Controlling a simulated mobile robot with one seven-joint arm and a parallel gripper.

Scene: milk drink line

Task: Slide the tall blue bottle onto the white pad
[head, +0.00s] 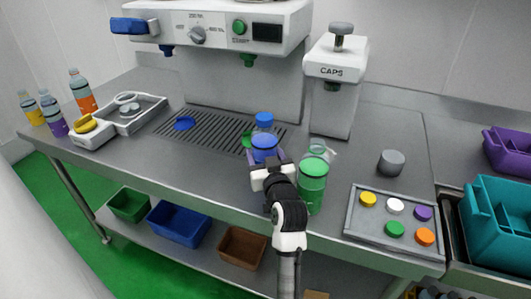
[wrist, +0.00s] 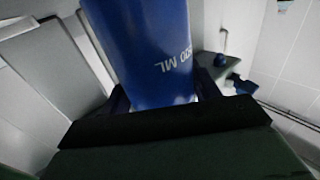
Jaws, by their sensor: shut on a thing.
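The tall blue bottle (head: 264,146) stands upright near the front of the steel counter, just in front of the drain grate. In the wrist view the blue bottle (wrist: 145,50) fills the upper middle, with "500 ML" printed on its side. My gripper (head: 266,165) is shut on it from the front, one finger on each side. The bottle's base is hidden by my gripper and arm. I cannot make out the white pad for certain in either view.
A green bottle (head: 312,187) stands close to the right of my gripper. A grey tray (head: 352,222) with several coloured caps lies further right, with a grey cylinder (head: 391,162) behind it. The caps machine (head: 335,90) stands behind.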

